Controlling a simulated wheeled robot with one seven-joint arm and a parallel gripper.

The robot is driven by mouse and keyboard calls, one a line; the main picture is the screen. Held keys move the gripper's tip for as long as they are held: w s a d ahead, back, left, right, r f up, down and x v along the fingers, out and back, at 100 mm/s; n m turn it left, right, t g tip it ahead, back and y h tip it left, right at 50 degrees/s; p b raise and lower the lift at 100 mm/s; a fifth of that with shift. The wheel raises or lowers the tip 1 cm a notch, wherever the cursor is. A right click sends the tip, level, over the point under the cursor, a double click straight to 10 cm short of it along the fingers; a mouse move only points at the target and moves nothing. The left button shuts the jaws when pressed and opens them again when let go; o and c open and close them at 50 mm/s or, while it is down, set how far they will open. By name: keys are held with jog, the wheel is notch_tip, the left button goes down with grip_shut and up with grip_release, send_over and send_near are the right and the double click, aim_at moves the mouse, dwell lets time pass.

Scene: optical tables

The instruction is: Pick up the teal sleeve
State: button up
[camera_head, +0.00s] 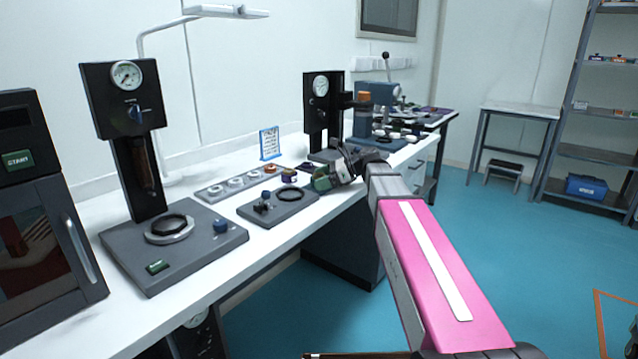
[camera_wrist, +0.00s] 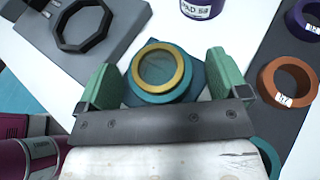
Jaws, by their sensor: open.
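A round teal sleeve (camera_wrist: 163,97) with a gold rim around a greyish centre shows in the wrist view. It stands between the two green fingers of my gripper (camera_wrist: 160,74), which are apart, with a visible gap on each side. In the head view my gripper (camera_head: 328,178) is low over the white bench, and I cannot make out the sleeve there. Another teal curved edge (camera_wrist: 268,154) shows at the lower right of the wrist view, mostly hidden behind my gripper; I cannot tell what it is.
An orange ring (camera_wrist: 288,84) and a purple ring (camera_wrist: 304,20) lie on a dark strip at right. A purple labelled pot (camera_wrist: 201,8) stands beyond the sleeve. A grey plate with an octagonal ring (camera_wrist: 84,27) is at left. A gauge press (camera_head: 322,110) stands behind my gripper.

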jog(key=c, duration=1.1)
jog(key=shift+r, duration=0.1)
